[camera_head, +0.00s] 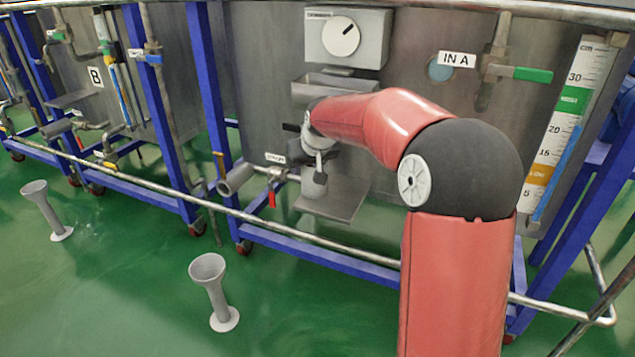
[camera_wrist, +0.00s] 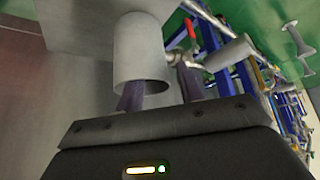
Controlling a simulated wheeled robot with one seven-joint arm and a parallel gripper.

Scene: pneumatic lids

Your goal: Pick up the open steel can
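The steel can (camera_wrist: 138,45) is a plain grey cylinder with its open mouth facing my wrist camera. In the head view the can (camera_head: 314,186) stands on a small grey shelf (camera_head: 345,200) at the tank front, partly hidden by my gripper (camera_head: 318,165). In the wrist view my gripper (camera_wrist: 160,95) has its two fingers apart. One finger reaches into the can's mouth, its tip hidden inside. The other is outside, to the right of the can wall. A gap shows between the outer finger and the wall; whether the inner finger touches is unclear.
A grey pipe outlet (camera_head: 236,179) and a valve with a red handle (camera_head: 271,198) are left of the shelf. A metal rail (camera_head: 290,234) runs in front. A trough (camera_head: 335,85) is above. Two grey funnel stands (camera_head: 208,270) (camera_head: 36,190) stand on the green floor.

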